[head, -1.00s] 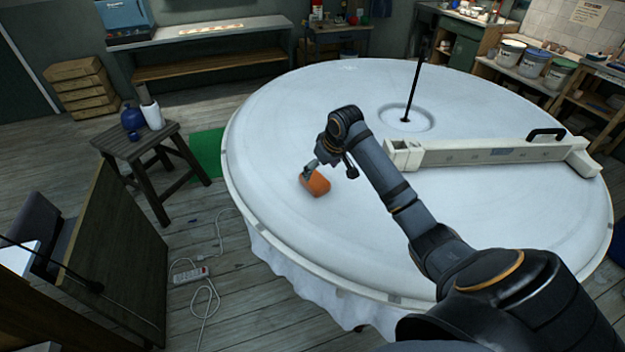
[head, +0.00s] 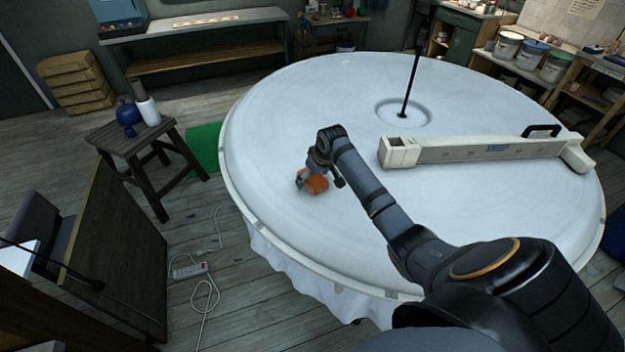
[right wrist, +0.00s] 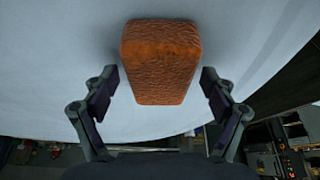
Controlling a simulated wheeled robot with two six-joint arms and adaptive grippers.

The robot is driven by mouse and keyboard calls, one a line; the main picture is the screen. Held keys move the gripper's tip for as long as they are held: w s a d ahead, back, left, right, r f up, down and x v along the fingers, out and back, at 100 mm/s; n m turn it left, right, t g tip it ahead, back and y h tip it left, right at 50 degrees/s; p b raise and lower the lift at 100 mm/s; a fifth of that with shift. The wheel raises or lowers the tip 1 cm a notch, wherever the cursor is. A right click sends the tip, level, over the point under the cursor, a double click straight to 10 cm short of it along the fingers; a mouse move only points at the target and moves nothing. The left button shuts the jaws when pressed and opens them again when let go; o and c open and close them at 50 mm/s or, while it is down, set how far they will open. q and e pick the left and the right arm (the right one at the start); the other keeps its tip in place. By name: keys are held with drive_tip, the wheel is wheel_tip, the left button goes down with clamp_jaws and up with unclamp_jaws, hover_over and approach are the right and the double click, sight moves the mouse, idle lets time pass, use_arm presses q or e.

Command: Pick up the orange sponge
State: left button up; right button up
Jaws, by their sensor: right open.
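The orange sponge (head: 315,185) lies on the large round white table (head: 290,110), near its left side in the head view. My right gripper (head: 306,182) is low over the table at the sponge, with its fingers partly covering it. In the right wrist view the sponge (right wrist: 161,62) is a rough orange block between the two open fingers of my right gripper (right wrist: 160,92). A gap shows on each side of the sponge, so the fingers look apart from it. My left gripper is not in view.
A long white beam-like device (head: 485,150) with a black handle lies across the table to the right. A thin black rod (head: 411,80) stands at the table's centre. A wooden stool (head: 135,140) with a blue vase is at the left.

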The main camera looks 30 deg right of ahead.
drive_tip(key=shift+f+p, duration=0.25)
drive_tip(key=shift+p, duration=0.05)
idle(0.4)
drive_tip(key=c, duration=1)
drive_tip(key=shift+c, duration=0.2)
